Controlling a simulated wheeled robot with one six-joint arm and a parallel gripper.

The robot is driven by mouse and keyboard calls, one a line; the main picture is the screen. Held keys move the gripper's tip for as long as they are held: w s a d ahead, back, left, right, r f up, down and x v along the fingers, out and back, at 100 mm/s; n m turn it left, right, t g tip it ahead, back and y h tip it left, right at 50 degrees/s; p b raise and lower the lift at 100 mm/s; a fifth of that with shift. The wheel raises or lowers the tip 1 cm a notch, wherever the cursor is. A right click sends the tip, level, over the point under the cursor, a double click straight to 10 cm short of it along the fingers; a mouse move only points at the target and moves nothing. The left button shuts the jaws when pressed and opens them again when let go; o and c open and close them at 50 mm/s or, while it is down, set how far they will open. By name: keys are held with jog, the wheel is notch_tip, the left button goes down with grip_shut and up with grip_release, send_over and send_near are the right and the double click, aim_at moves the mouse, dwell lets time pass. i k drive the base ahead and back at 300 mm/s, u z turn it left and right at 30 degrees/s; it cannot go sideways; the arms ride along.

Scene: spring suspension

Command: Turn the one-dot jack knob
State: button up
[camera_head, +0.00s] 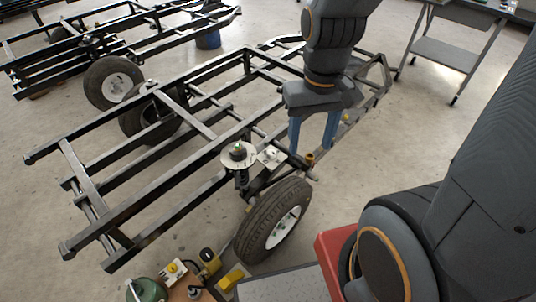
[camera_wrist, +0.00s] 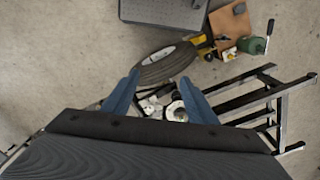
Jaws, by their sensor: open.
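My gripper (camera_head: 312,148) is open and empty above the black frame, its two blue fingers pointing down near the front wheel. In the wrist view my gripper (camera_wrist: 160,78) has its fingers spread on either side of the suspension parts. A yellow knob on a small white plate (camera_head: 173,268) lies at the bottom left in the head view. A white plate with a small fitting (camera_head: 270,156) sits on the frame beside a round silver disc (camera_head: 238,155), left of my gripper. The dots are too small to read, so I cannot tell which knob has one dot.
The front wheel (camera_head: 273,222) stands below my gripper. A brown board (camera_wrist: 230,22), a green device (camera_head: 147,290) and yellow parts (camera_head: 232,278) lie near the wheel. A second frame (camera_head: 60,72) is at the back left, a grey cart (camera_head: 445,53) at the back right.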

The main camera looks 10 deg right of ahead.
aim_at(207, 253)
jog(key=z, duration=0.05)
jog(key=k, duration=0.5)
jog(key=z, duration=0.75)
jog(key=k, duration=1)
jog(key=u, duration=1.25)
jog(key=i, duration=0.5)
jog(key=u, duration=0.1)
